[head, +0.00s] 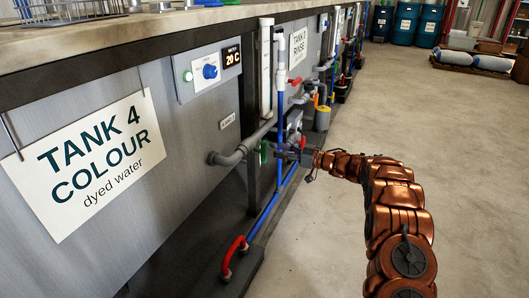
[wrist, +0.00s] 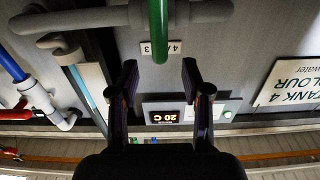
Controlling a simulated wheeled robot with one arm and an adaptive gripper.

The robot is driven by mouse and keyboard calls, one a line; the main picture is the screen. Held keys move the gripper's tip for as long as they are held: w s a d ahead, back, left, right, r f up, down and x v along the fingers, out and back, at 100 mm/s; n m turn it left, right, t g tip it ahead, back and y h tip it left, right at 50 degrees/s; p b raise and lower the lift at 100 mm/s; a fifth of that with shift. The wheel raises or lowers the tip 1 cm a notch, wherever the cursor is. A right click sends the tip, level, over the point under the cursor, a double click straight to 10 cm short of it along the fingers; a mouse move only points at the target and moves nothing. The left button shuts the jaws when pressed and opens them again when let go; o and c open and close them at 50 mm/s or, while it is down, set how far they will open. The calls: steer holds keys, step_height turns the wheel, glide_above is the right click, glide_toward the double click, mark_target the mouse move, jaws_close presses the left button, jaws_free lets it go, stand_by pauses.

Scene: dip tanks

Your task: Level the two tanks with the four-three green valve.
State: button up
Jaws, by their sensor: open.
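The green valve handle (head: 264,152) sits on the grey pipework between the tank marked TANK 4 COLOUR, with its white sign (head: 98,163), and the tank with the RINSE sign (head: 299,47). In the wrist view, which is upside down, the green handle (wrist: 158,30) comes in from the top edge. Its end lies between the lines of my two fingers, near the small label (wrist: 160,48). My gripper (head: 285,154) is beside the handle in the head view. My gripper (wrist: 160,70) is open, with a finger on each side and nothing gripped. The valve body is mostly hidden.
Grey pipe (head: 232,154), blue pipe (head: 265,212) and a red handle (head: 235,253) lie close by. A control panel (head: 209,72) reads 20 C. Other red handles and pipes run along the tank fronts. The concrete floor (head: 450,150) to the right is clear.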

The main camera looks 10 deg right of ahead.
mark_target(266, 147)
steer(key=b+x, duration=0.2)
steer(key=x, duration=0.4)
steer(key=shift+w+a, duration=0.1)
steer(key=shift+a, duration=0.1)
steer(key=shift+w+a+r, duration=0.1)
steer(key=shift+w+a, duration=0.3)
steer(key=shift+a, duration=0.1)
steer(key=shift+c, duration=0.3)
jaws_close()
steer(key=shift+d, duration=0.2)
steer(key=shift+a, duration=0.15)
